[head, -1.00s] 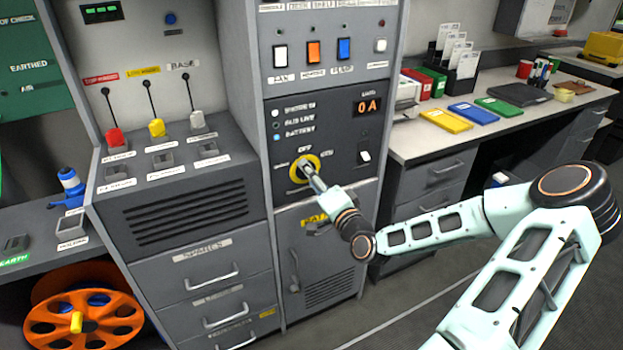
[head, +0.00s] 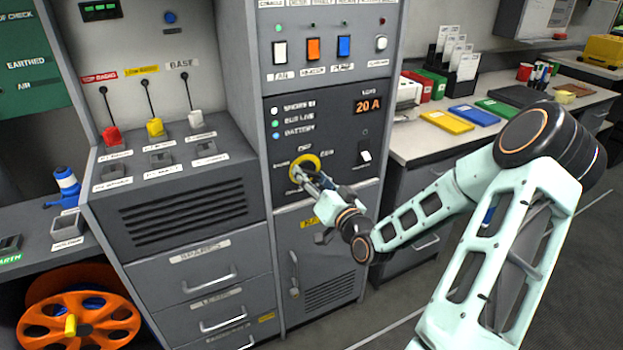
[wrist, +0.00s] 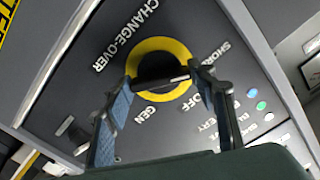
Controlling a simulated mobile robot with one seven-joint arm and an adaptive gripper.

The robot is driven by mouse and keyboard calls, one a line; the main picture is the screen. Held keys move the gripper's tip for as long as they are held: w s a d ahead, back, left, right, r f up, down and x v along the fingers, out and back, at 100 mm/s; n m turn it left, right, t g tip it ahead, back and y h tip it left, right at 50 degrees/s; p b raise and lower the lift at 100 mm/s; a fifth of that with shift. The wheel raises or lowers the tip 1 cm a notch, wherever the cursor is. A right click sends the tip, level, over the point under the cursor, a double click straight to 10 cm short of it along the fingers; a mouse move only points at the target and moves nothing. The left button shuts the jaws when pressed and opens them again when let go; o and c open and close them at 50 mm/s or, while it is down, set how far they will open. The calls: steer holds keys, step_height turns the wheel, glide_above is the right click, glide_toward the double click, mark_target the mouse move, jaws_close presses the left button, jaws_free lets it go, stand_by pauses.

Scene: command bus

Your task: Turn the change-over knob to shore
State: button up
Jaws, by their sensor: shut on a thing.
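The change-over knob shows in the wrist view as a black knob (wrist: 157,68) inside a yellow ring (wrist: 188,52). SHORE, OFF and GEN are lettered around it. In the head view the yellow ring (head: 313,160) sits on the dark panel, partly covered by my gripper (head: 301,172). My gripper (wrist: 165,88) is shut on the knob, with one finger at each side. I cannot read which label the knob points to. The ammeter display (head: 368,104) reads 20 A. The bus live lamp (head: 276,123) is lit green, between lit white and blue lamps.
A switch (head: 365,155) sits right of the knob. Coloured rocker switches (head: 312,50) are above. A cabinet door with a handle (head: 294,272) is below. A desk (head: 417,150) with folders stands at the right, beside my arm. Open floor lies at the lower right.

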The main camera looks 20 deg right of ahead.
stand_by(0.4)
steer(key=o, duration=1.2)
steer(key=shift+c, duration=0.2)
steer(key=shift+s, duration=0.1)
steer(key=s, duration=0.7)
steer(key=shift+s+d, duration=0.15)
